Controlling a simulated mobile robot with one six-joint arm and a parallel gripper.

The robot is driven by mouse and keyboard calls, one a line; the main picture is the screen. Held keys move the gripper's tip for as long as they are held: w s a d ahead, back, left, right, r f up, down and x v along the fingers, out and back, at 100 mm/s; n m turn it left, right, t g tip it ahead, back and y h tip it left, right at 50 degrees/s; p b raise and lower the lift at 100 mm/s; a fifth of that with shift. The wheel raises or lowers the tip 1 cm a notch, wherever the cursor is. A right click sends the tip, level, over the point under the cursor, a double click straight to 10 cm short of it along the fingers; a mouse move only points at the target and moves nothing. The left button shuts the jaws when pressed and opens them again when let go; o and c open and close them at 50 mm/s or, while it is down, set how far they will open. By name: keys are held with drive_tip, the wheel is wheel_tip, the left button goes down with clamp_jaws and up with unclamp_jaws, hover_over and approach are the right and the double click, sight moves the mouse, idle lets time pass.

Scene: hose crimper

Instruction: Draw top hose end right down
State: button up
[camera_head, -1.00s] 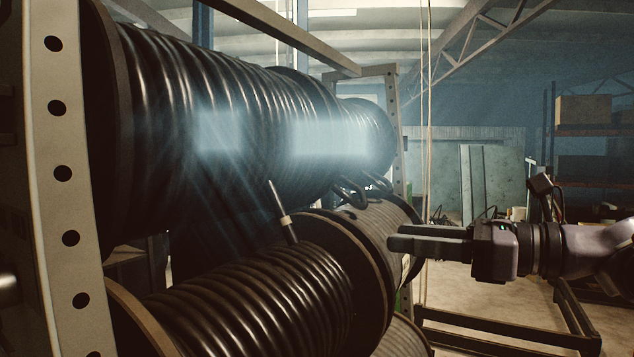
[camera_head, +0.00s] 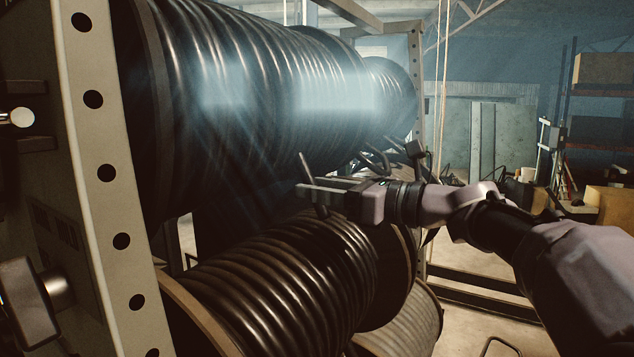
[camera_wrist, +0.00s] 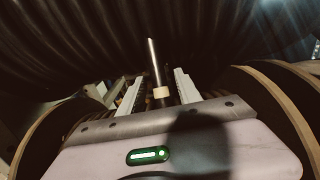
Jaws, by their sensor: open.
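The top hose end is a thin dark tube (camera_head: 306,165) hanging at a slant below the large top reel of black hose (camera_head: 190,60). In the wrist view the hose end (camera_wrist: 153,60) carries a pale collar (camera_wrist: 161,92) and stands between my two fingers. My gripper (camera_head: 303,190) is open, with its fingers pointing left at the hose end. In the wrist view my gripper (camera_wrist: 158,84) has a finger on each side of the tube, with gaps visible. In the head view the fingers partly hide the tube and its collar.
A lower reel of black hose (camera_head: 270,285) lies just beneath my gripper, its round flange close by. The pale perforated rack post (camera_head: 106,172) stands at left. Another hose end loops down farther back (camera_head: 375,160).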

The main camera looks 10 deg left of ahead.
drive_tip(key=shift+w+a+f, duration=0.1)
drive_tip(key=shift+w+a, duration=0.1)
drive_tip(key=shift+a, duration=0.45)
drive_tip(key=shift+s+d, duration=0.1)
drive_tip(key=shift+d, duration=0.15)
drive_tip(key=shift+c, duration=1)
drive_tip(key=shift+d, duration=0.1)
clamp_jaws()
